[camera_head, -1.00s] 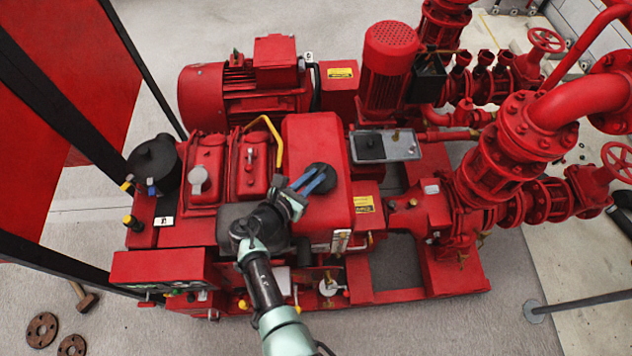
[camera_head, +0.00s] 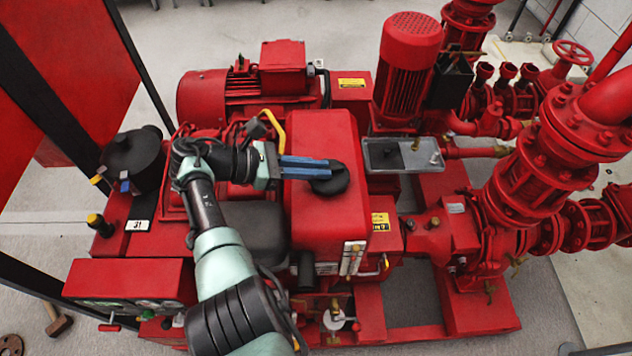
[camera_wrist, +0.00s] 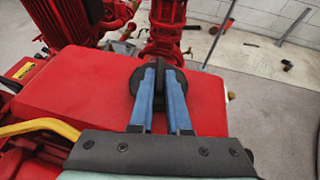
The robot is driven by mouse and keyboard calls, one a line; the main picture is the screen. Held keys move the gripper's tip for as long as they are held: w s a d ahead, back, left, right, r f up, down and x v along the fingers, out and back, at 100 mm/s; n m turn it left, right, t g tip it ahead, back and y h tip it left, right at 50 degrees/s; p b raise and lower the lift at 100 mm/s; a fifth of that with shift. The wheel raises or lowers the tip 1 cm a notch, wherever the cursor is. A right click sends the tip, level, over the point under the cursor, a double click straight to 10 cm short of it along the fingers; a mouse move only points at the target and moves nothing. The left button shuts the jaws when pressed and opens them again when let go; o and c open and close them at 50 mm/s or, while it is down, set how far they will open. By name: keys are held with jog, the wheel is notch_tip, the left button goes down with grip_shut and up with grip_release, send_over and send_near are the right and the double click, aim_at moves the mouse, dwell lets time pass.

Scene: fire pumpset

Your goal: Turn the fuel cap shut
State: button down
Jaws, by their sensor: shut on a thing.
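The fuel cap (camera_head: 331,180) is a round black cap on top of the red fuel tank (camera_head: 318,225). In the wrist view the black cap (camera_wrist: 160,72) sits near the far part of the red tank top (camera_wrist: 75,90). My gripper (camera_head: 325,168) reaches in from the left, its blue fingers lying low over the tank top. The fingertips (camera_wrist: 161,72) are shut on the cap's raised middle, one on either side. The fingers hide part of the cap. Its thread and seat cannot be seen.
A yellow bent pipe (camera_head: 275,128) stands close to my wrist, left of the tank. A grey tray (camera_head: 400,155) and a red vertical motor (camera_head: 408,65) are right of the tank. A black canister (camera_head: 132,158) stands at the left.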

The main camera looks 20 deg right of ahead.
jog(key=b, duration=0.2)
jog(key=m+g+b, duration=0.1)
jog(key=b, duration=0.1)
jog(key=shift+w+d+f, duration=0.1)
jog(key=shift+w+f, duration=0.2)
jog(key=shift+b, duration=0.65)
jog(key=shift+r+m+g+y+b, duration=0.35)
jog(key=shift+m+g+b, duration=0.35)
jog(key=shift+b, duration=0.75)
jog(key=c, duration=0.9)
grip_release()
jog(key=shift+d, duration=0.1)
jog(key=shift+r, duration=0.1)
